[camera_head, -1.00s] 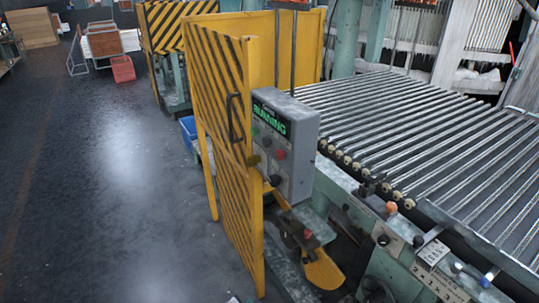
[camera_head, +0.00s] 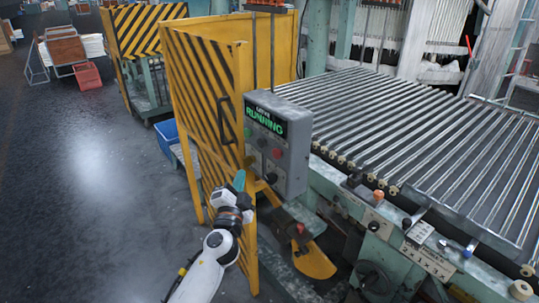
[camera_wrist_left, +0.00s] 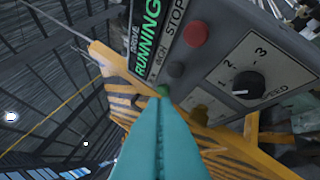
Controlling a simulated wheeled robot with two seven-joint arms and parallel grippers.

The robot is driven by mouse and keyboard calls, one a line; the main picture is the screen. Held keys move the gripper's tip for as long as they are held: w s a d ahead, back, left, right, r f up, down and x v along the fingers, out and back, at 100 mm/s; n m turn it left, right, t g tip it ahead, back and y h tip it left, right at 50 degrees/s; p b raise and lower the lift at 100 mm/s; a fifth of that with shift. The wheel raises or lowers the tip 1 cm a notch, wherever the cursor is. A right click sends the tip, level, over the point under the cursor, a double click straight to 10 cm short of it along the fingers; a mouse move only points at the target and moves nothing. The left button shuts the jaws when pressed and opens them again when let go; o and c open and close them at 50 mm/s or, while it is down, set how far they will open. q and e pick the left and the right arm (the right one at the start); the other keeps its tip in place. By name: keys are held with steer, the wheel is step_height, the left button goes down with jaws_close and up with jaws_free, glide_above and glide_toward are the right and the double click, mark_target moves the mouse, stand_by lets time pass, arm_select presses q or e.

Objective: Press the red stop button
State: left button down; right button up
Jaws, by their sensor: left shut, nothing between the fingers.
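The red stop button (camera_head: 277,153) is on the face of a grey control box (camera_head: 297,160) whose display reads RUNNING in green. In the left wrist view the red button (camera_wrist_left: 196,33) shows beside the label STOP, above and right of my fingers. My left gripper (camera_head: 239,180), with teal fingers, is shut and empty, low and to the left of the box. In the left wrist view the fingertips (camera_wrist_left: 160,103) appear just below a green button (camera_wrist_left: 162,90); I cannot tell whether they touch it. My right gripper is not in view.
A black speed knob (camera_wrist_left: 248,85) is on the same panel. A yellow-and-black striped guard (camera_head: 200,110) with a handle stands left of the box, close to my left arm. A roller conveyor (camera_head: 420,130) extends right. The grey floor (camera_head: 100,190) at left is open.

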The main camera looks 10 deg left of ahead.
mark_target(278, 153)
arm_select(q)
steer(key=shift+r, duration=0.7)
steer(key=w+d+b, duration=0.2)
steer(key=w+d, duration=0.3)
steer(key=w, duration=0.2)
steer(key=shift+d+b, duration=0.25)
steer(key=shift+b, duration=0.1)
stand_by(1.7)
